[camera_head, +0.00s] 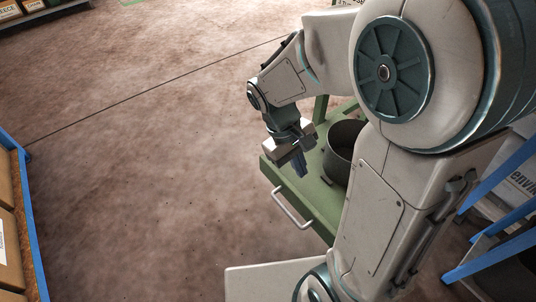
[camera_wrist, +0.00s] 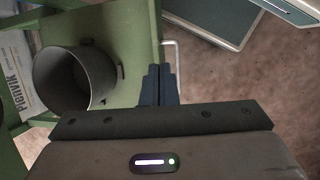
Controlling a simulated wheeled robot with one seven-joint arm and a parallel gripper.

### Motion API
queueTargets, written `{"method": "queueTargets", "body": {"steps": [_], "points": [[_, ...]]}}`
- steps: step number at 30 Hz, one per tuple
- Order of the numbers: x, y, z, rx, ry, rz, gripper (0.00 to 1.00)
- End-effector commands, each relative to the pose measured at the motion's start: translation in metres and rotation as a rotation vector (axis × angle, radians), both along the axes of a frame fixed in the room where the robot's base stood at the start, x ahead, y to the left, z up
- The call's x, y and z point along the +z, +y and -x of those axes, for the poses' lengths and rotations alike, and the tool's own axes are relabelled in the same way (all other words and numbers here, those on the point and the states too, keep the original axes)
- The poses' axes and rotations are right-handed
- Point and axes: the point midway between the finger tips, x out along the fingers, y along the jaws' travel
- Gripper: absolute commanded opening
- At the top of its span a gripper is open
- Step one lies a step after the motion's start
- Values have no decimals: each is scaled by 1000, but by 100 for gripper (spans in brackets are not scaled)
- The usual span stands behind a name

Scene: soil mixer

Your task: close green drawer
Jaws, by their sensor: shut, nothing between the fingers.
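The green drawer (camera_head: 278,177) is part of a green stand right of centre in the head view, with a pale bar handle (camera_head: 291,208) on its front. I cannot tell how far it is pulled out. In the wrist view its green edge (camera_wrist: 147,42) and handle (camera_wrist: 174,44) show just beyond my fingers. My gripper (camera_head: 299,164) is shut and empty, pointing down over the drawer's front edge, near the handle. Its dark fingers (camera_wrist: 158,82) are together in the wrist view. I cannot tell whether they touch the drawer. My arm hides the stand's right side.
A dark round pot (camera_head: 341,152) sits on the green stand, right of my gripper; it also shows in the wrist view (camera_wrist: 75,78). Blue-framed shelving (camera_head: 33,225) with boxes is at left, and more blue framing (camera_head: 500,258) at right.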

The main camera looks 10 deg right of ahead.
Motion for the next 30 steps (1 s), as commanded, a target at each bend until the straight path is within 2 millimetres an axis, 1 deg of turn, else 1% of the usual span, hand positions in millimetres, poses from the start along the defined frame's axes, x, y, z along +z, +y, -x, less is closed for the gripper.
{"method": "queueTargets", "body": {"steps": [1,5,11,18,25,30], "points": [[-13,6,-5,56,44,39,0],[-38,18,-18,197,138,147,0],[-78,40,-36,412,265,329,0],[-130,74,-54,670,387,574,0],[-184,112,-64,913,466,835,0],[-225,140,-66,1081,500,1033,0]]}}
